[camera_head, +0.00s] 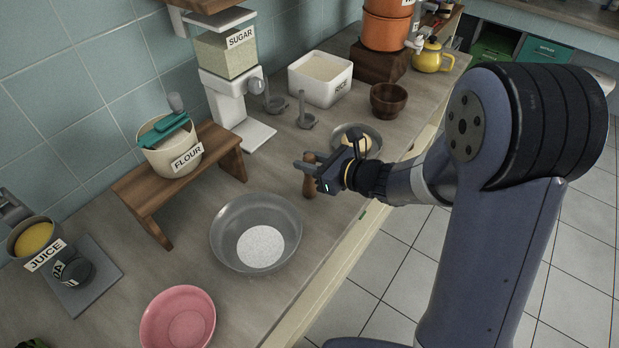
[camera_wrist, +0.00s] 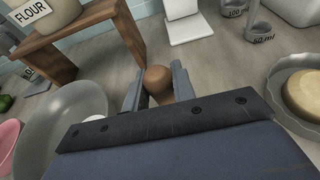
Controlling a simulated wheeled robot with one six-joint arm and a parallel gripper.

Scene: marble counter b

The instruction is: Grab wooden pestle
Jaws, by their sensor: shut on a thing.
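The wooden pestle (camera_head: 309,179) stands roughly upright at the counter's right side in the head view, brown with a rounded end. In the wrist view the pestle's round top (camera_wrist: 158,77) sits between the two grey fingers. My gripper (camera_head: 309,166) is shut on the pestle near its upper part; it also shows in the wrist view (camera_wrist: 157,84). The pestle's lower part is hidden in the wrist view, and I cannot tell whether its foot touches the counter.
A glass bowl of white powder (camera_head: 231,208) lies left of my gripper, and a pan with a round yellowish thing (camera_head: 374,131) lies behind it. A wooden stand (camera_head: 223,153) bears the flour pot. A dark wooden bowl (camera_head: 388,101) and measuring cups (camera_head: 305,119) stand farther back.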

